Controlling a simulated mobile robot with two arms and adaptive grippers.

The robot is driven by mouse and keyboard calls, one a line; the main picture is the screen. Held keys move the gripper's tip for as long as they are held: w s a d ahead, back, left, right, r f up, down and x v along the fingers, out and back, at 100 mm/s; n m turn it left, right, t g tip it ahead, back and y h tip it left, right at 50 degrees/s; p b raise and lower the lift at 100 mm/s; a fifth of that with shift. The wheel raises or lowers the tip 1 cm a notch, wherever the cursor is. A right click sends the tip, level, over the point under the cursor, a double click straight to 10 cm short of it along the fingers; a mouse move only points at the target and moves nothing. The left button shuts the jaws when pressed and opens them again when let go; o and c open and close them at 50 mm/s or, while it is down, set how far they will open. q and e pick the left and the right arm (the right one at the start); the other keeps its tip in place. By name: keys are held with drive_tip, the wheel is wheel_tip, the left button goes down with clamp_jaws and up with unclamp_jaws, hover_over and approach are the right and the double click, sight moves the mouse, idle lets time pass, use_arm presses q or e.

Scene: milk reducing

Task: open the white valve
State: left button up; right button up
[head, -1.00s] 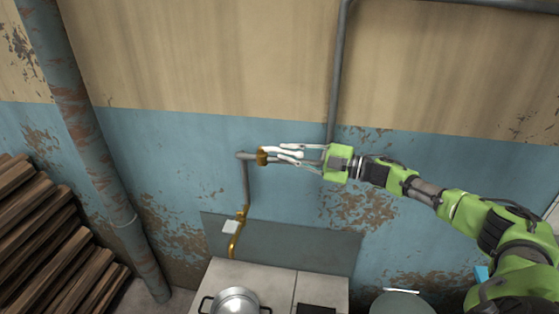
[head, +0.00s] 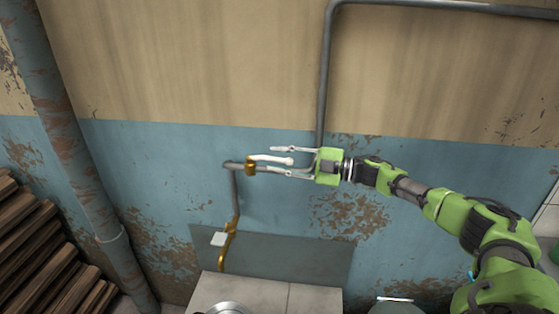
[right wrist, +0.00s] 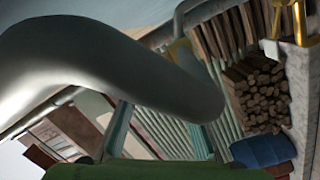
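The lever lies nearly level, pointing right. My right gripper (head: 269,160) is open, with one finger above the lever and one below, and gaps show between them and it. My left gripper is not in view.
A grey pipe (head: 323,90) runs down the wall behind my right gripper. A thick rusty pipe (head: 75,135) and stacked wood (head: 35,250) stand at the left. The wall left of the valve is clear.

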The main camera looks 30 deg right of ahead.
drive_tip(key=shift+s, duration=0.1)
drive_tip(key=shift+s+d, duration=0.1)
drive_tip(key=shift+s, duration=0.1)
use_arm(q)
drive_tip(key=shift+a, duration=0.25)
use_arm(e)
drive_tip(key=v, duration=1.1)
drive_tip(key=shift+s+d, duration=0.15)
